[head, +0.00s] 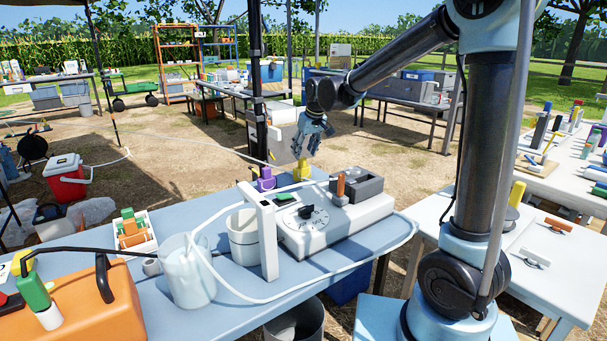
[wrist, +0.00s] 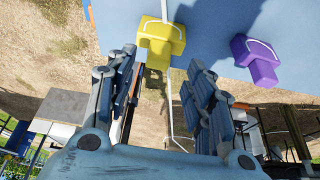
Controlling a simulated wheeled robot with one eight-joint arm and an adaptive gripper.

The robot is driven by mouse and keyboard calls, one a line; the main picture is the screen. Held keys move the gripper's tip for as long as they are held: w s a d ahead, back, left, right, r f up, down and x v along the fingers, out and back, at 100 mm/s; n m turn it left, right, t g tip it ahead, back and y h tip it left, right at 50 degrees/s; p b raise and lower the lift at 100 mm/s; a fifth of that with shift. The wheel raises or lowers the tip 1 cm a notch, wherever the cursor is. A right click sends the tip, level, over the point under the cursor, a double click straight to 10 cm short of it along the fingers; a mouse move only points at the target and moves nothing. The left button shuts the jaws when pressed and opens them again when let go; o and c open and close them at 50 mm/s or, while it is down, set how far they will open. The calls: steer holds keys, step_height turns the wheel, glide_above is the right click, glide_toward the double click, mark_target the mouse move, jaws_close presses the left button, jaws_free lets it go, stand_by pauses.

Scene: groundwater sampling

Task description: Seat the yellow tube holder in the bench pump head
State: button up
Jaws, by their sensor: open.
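The yellow tube holder (head: 302,171) stands at the far edge of the blue bench, behind the white bench pump (head: 312,232). In the wrist view the yellow holder (wrist: 160,40) lies just beyond my fingertips, between their lines. The pump has a dark dial and a grey open-topped block (head: 363,187), which looks like the pump head. My gripper (head: 312,135) is above the yellow holder, apart from it. In the wrist view my gripper (wrist: 160,66) has its fingers spread with nothing between them.
A purple holder (head: 266,180) stands left of the yellow one. A white post (head: 262,230), a clear jug (head: 187,272) and loose tubing occupy the bench front.

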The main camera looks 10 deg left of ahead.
mark_target(302, 158)
steer(key=shift+w+x, duration=0.2)
steer(key=shift+x, duration=2.5)
steer(key=shift+r, duration=0.1)
jaws_close()
